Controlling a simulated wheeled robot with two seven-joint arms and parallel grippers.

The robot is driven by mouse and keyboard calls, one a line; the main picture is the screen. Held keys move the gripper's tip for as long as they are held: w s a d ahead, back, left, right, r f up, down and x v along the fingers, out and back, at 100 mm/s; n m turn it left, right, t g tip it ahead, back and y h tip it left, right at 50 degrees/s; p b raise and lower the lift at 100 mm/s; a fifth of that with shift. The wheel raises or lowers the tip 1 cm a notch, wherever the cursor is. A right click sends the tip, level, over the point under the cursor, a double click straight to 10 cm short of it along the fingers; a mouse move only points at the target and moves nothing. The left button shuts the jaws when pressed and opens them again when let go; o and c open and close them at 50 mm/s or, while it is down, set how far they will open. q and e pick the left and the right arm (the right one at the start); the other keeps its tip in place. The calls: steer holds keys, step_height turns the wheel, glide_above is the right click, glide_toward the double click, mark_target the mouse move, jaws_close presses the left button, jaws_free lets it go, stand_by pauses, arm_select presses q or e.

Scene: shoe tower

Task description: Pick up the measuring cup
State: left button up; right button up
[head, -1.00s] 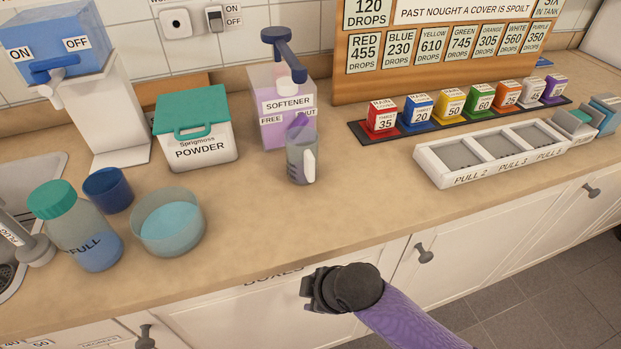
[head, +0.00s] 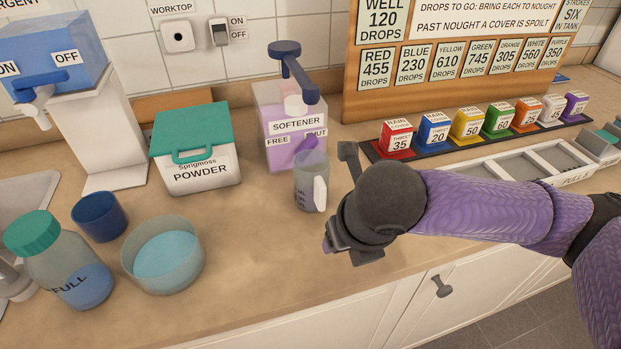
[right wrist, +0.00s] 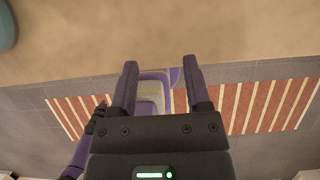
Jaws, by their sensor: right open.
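The measuring cup (head: 308,182) is clear with dark markings and a white handle on its right side. In the head view it stands upright on the worktop, in front of the softener dispenser. My right gripper (head: 341,200) is just right of the handle, apart from it, with its jaws spread. In the right wrist view the same gripper (right wrist: 160,70) is open and empty, with no cup visible. My left gripper is not in the head view. A dark part on a purple arm at the left of the right wrist view may be it, too unclear to judge.
The softener dispenser (head: 290,125) stands close behind the cup. The powder box (head: 196,150), a blue cup (head: 100,217), a bowl (head: 163,255) and a green-lidded jar (head: 60,262) are to the left. Coloured boxes (head: 467,125) and a white tray (head: 490,170) are right. The front middle worktop is clear.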

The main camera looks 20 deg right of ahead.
mark_target(321, 184)
steer(key=w+b, duration=0.1)
steer(key=w, duration=0.2)
steer(key=w+b, duration=0.1)
steer(key=w, duration=0.3)
steer(key=w+b, duration=0.1)
steer(key=w, duration=0.3)
steer(key=shift+w+a+f, duration=0.1)
steer(key=shift+w+a, duration=0.1)
steer(key=shift+a, duration=0.05)
steer(key=shift+w+f+b, duration=0.3)
steer(key=shift+f, duration=0.2)
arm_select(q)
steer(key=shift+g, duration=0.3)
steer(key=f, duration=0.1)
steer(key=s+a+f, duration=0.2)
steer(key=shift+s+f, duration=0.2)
arm_select(e)
steer(key=shift+r, duration=0.1)
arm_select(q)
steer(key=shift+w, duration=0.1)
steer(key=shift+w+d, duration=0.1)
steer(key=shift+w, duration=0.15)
arm_select(e)
jaws_close()
